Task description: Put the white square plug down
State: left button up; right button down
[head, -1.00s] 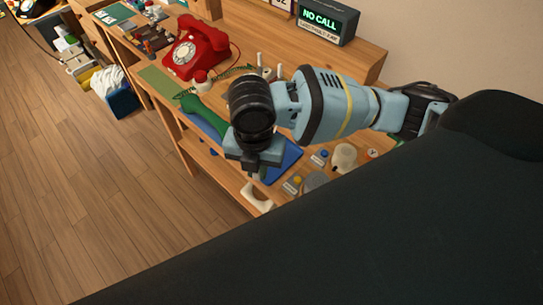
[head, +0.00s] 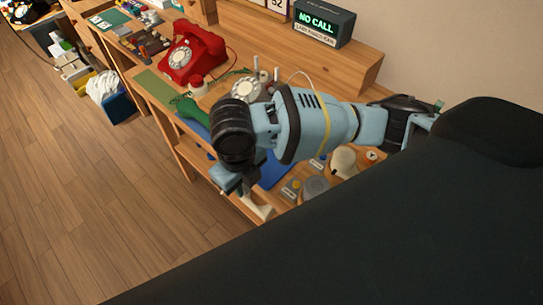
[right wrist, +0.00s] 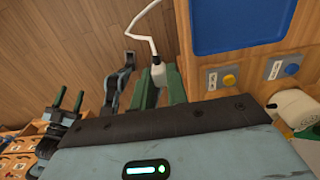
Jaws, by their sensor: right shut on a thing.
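The white square plug (right wrist: 158,74) sits between the dark green fingers of my right gripper (right wrist: 160,84), with its white cable (right wrist: 153,35) running up out of the right wrist view. The right gripper is shut on it. In the head view my right gripper (head: 232,184) points down by the table's front edge, and its own wrist hides the plug. A second gripper with green fingers, which looks like my left gripper (right wrist: 69,101), shows at the left of the right wrist view, fingers apart and empty. My left gripper is not in the head view.
A blue mat (head: 275,173) lies on the wooden table. Beside it stand a yellow-button block (head: 291,188), a blue-button block (head: 318,163) and a cream cylinder (head: 343,161). A red dial phone (head: 191,52) and a green handset-shaped object (head: 192,112) are farther back. Open floor lies left.

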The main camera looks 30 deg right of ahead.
jog(key=w+d, duration=0.2)
jog(key=d, duration=0.2)
jog(key=w+d+f, duration=0.1)
jog(key=w+d, duration=0.2)
jog(key=d, duration=0.1)
jog(key=w+d, duration=0.3)
jog(key=d, duration=0.1)
jog(key=shift+f, duration=0.15)
jog(key=f, duration=0.2)
jog(key=shift+w+d+f, duration=0.25)
jog(key=shift+d+f, duration=0.1)
jog(key=shift+d, duration=0.05)
jog(key=shift+f, duration=0.5)
jog(key=shift+f, duration=0.2)
jog(key=c, duration=1.4)
grip_release()
jog(key=shift+r, duration=0.1)
jog(key=shift+r, duration=0.1)
